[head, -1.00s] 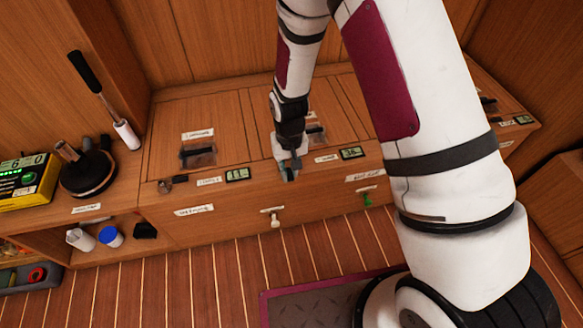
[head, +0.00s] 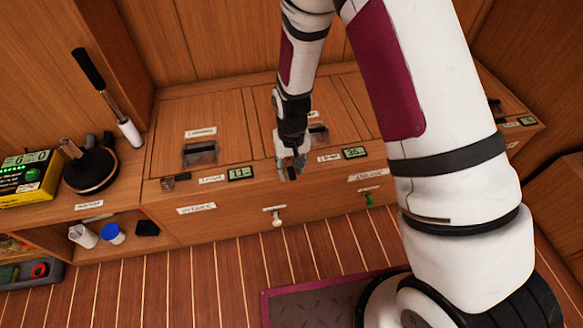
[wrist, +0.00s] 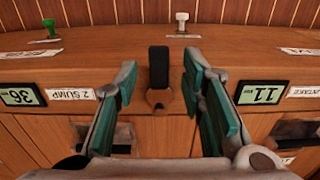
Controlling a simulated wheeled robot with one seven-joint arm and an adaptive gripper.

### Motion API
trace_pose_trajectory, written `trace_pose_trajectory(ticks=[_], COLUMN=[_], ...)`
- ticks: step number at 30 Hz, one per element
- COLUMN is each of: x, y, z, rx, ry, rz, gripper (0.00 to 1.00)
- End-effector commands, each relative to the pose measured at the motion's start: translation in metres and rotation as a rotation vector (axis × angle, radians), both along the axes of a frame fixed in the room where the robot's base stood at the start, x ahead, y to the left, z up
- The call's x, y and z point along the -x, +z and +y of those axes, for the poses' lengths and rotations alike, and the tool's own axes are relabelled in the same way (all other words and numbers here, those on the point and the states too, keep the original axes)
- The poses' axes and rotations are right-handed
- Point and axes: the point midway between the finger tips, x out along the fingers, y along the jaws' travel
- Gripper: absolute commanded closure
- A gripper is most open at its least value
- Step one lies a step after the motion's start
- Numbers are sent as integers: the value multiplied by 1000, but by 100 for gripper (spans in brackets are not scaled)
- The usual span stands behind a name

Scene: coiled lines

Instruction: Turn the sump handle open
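The sump handle (wrist: 158,75) is a black lever on a brown pivot at the cabinet's front edge, beside the "2 SUMP" label (wrist: 72,94). In the wrist view it stands upright in the picture, between the fingers with a gap on each side. My gripper (wrist: 159,78) is open, with teal pads either side of the lever. In the head view my gripper (head: 291,164) is over the front edge, and the dark handle tip (head: 292,174) shows just below the fingers. Its pivot is hidden there.
Another lever (head: 175,181) sits left by the "11" display (head: 240,173). The "36" display (head: 355,153) is to the right. A white pull (head: 275,218) and a green pull (head: 369,200) are on the front panel. A yellow meter (head: 28,180) stands at far left.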

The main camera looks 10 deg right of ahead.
Motion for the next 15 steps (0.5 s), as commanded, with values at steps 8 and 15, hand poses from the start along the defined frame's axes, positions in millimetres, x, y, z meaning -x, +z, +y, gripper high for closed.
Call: trace_pose_trajectory(ticks=[8,15], x=[-1,-1], y=[50,94], z=[0,0], rx=[-1,-1], ry=[0,-1], rz=[-5,-4], gripper=[63,63])
